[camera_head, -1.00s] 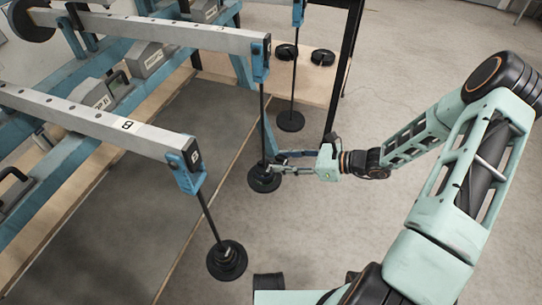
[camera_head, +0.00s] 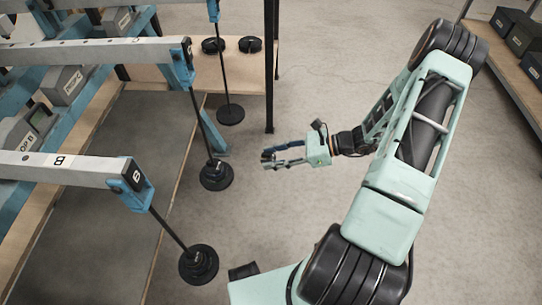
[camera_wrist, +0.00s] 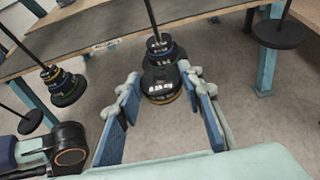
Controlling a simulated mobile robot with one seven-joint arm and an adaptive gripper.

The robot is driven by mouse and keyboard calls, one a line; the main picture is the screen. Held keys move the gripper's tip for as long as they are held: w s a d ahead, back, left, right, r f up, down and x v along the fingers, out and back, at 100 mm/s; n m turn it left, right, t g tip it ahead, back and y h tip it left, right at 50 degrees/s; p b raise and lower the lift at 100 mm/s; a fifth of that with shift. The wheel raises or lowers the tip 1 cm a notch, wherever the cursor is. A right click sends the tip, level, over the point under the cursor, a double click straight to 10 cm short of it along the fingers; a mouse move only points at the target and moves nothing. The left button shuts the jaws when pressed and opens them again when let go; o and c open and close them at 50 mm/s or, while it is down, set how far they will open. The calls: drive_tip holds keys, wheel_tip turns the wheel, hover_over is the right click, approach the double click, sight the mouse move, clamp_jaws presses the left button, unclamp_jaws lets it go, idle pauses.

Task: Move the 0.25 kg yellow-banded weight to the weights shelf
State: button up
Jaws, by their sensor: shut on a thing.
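My gripper (camera_head: 267,158) is out over the floor, just right of the middle lever's hanging weight stack (camera_head: 216,175). In the wrist view its blue-padded fingers (camera_wrist: 160,85) stand either side of a dark round weight with a yellow edge (camera_wrist: 164,97), which appears held between the tips. The hanger stack shows close behind that weight, so their outlines overlap. In the head view the held weight is too small to make out. A low wooden shelf (camera_head: 180,76) at the back bears black discs (camera_head: 250,44).
Lever beams (camera_head: 75,171) reach in from the left, with weight stacks hanging at the front left (camera_head: 198,265) and back (camera_head: 230,113). A black post (camera_head: 270,90) stands at the shelf's right end. A rack with dark boxes (camera_head: 522,35) is at the upper right. Floor between is clear.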

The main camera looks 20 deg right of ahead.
idle(0.4)
drive_tip(key=shift+s+d+r, duration=0.1)
drive_tip(key=shift+s+d, duration=0.25)
drive_tip(key=shift+d, duration=0.6)
drive_tip(key=shift+s+d+f, duration=0.1)
drive_tip(key=shift+s+d, duration=0.2)
drive_tip(key=shift+d, duration=0.6)
drive_tip(key=shift+s+d+r, duration=0.1)
drive_tip(key=shift+s+d, duration=0.25)
drive_tip(key=shift+d, duration=0.6)
